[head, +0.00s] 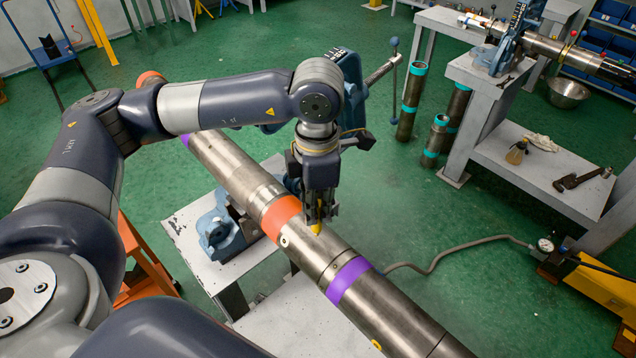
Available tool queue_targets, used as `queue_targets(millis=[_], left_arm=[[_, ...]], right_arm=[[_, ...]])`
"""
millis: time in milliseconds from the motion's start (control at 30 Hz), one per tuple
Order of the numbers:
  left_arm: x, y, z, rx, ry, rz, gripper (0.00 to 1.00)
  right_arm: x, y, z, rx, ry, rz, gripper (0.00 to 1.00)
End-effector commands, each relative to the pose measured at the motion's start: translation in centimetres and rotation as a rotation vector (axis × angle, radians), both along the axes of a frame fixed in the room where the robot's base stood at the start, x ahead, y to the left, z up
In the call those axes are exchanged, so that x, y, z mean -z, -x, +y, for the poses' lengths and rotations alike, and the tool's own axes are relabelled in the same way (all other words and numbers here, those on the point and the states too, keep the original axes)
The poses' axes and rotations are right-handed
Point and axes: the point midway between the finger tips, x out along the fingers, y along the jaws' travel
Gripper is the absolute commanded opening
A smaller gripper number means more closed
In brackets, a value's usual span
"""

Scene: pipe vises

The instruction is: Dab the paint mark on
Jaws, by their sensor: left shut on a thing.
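A long steel pipe (310,252) lies diagonally across the middle of the head view, held at a blue vise (218,228) on a bench. It carries an orange band (277,216) and a purple band (347,277). My left gripper (318,222) points down over the pipe, just right of the orange band. It is shut on a small yellow object (317,229), whose tip is at or very near the pipe's top; I cannot tell whether it touches. A small yellow spot (376,344) shows on the pipe near the bottom edge. My right gripper is not in view.
Several short pipes with teal bands (412,100) stand on the green floor. A bench at right (500,150) holds another vise, a bottle (517,152) and a wrench (580,180). A hose (450,254) runs to a yellow pump (590,290). Open floor lies between.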

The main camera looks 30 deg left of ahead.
Motion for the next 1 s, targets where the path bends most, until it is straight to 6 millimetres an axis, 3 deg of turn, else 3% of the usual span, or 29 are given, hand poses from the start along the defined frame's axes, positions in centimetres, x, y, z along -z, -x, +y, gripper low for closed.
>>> queue_targets(millis=[200, 500, 700, 1000], left_arm=[[-0.9, -1.1, 0.5, -0.522, -0.001, -0.005, 0.0], [-1.8, -2.2, 1.0, -1.114, 0.0, -0.009, 0.0], [-2.0, -2.5, 1.1, -1.28, 0.001, -0.01, 0.0], [-0.7, -2.5, 1.2, -1.3, 0.0, -0.01, 0.0]], right_arm=[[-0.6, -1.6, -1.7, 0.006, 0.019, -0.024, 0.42], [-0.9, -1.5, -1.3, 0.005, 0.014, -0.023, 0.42], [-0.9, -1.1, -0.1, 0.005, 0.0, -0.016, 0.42], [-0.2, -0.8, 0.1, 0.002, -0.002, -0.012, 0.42]])
